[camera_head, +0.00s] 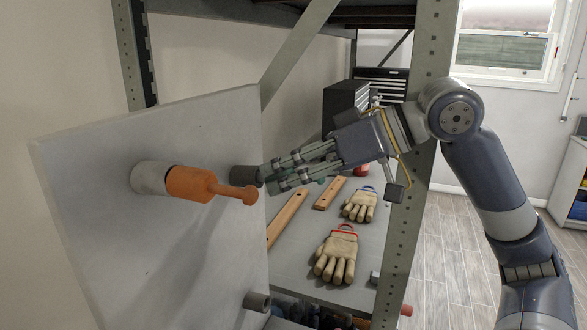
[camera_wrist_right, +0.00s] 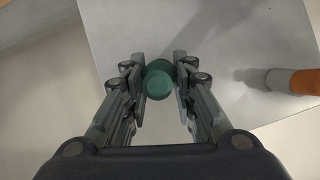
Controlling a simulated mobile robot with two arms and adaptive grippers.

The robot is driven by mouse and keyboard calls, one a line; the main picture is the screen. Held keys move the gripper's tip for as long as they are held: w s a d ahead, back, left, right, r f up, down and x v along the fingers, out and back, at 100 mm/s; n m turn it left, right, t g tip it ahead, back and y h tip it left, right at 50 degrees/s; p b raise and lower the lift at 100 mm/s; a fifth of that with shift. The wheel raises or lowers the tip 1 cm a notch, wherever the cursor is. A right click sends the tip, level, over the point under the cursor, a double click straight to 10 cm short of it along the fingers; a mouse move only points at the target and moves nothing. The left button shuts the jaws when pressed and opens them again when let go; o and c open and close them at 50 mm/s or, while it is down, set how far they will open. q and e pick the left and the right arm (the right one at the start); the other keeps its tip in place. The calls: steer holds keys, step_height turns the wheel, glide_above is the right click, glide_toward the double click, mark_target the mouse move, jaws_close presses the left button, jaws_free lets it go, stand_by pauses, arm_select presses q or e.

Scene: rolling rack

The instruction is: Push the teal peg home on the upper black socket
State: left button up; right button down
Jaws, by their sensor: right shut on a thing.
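My right gripper (camera_head: 280,176) comes in from the right and is shut on the teal peg. The teal peg (camera_wrist_right: 158,80) shows end-on between the two fingers in the wrist view. In the head view it is mostly hidden by the fingers. The upper black socket (camera_head: 246,176) stands out from the grey panel (camera_head: 100,140), right at the fingertips. The peg is in line with the socket or close to it; I cannot tell how deep it sits. My left gripper is not in view.
An orange peg (camera_head: 205,184) sits on a white socket (camera_head: 150,177) left of the gripper; it also shows in the wrist view (camera_wrist_right: 305,82). A lower dark socket (camera_head: 257,300) is on the panel. Work gloves (camera_head: 337,256) and wooden bars lie on the shelf behind. A rack post (camera_head: 405,240) stands right.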

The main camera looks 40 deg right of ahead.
steer(key=shift+w+a+f+p, duration=0.1)
steer(key=shift+w+a+p, duration=0.25)
steer(key=shift+w+p, duration=0.25)
steer(key=c, duration=1.2)
jaws_free()
steer(key=shift+c, duration=0.2)
steer(key=v, duration=1.2)
steer(key=shift+f, duration=0.1)
